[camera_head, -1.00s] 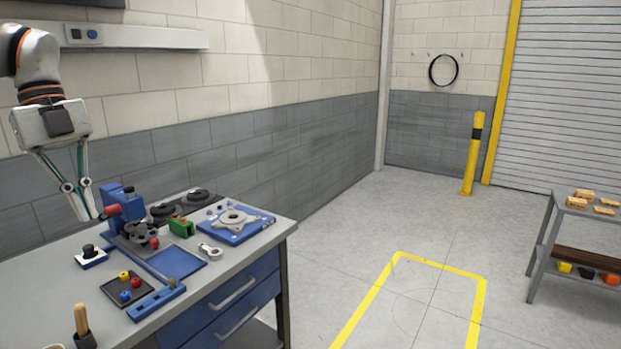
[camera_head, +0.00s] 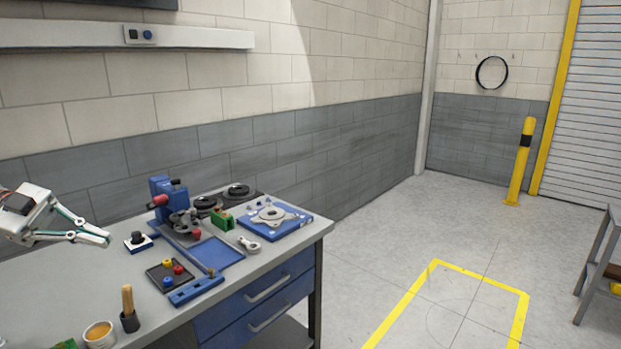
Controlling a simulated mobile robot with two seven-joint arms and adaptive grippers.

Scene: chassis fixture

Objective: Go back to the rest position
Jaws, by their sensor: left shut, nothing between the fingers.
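My left gripper (camera_head: 106,238) comes in from the left edge, above the left part of the grey workbench (camera_head: 100,290). Its fingers point right, are shut and hold nothing. It is apart from the small black-knobbed block (camera_head: 138,241) to its right. Only the gripper and a little of my left wrist show.
On the bench are a blue chassis fixture (camera_head: 213,254), a blue plate with a grey flange (camera_head: 295,226), a black tray (camera_head: 160,277), a wooden-handled tool in a cup (camera_head: 128,318) and an amber bowl (camera_head: 99,334). A metal shelf (camera_head: 596,265) stands right. The floor between is clear.

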